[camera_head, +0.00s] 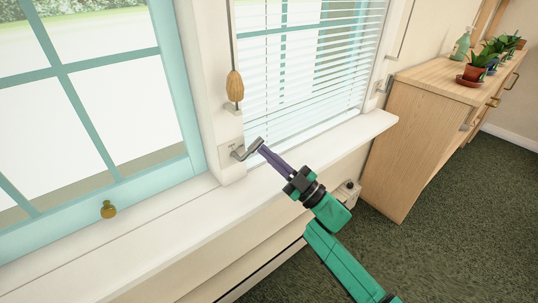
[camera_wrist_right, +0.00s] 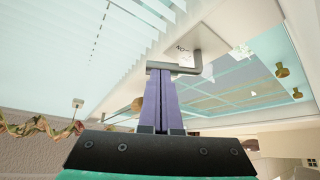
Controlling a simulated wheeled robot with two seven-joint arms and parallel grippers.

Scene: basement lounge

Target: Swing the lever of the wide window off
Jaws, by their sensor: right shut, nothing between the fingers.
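The grey metal lever (camera_head: 246,150) sits on a white block at the post between the wide window (camera_head: 95,100) and the window with blinds (camera_head: 300,70). It sticks out to the right and toward me. My right gripper (camera_head: 264,150) is shut, with its purple fingertips at the lever's free end. In the right wrist view the lever (camera_wrist_right: 180,68) runs across just beyond the shut fingertips (camera_wrist_right: 160,75), touching or very close; I cannot tell which. Nothing is between the fingers. My left gripper is out of view.
A wooden cord pull (camera_head: 235,86) hangs just above the lever. The white sill (camera_head: 150,235) runs below the windows. A brass knob (camera_head: 108,209) is on the wide window's frame. A wooden cabinet (camera_head: 400,140) with potted plants (camera_head: 476,68) stands at the right.

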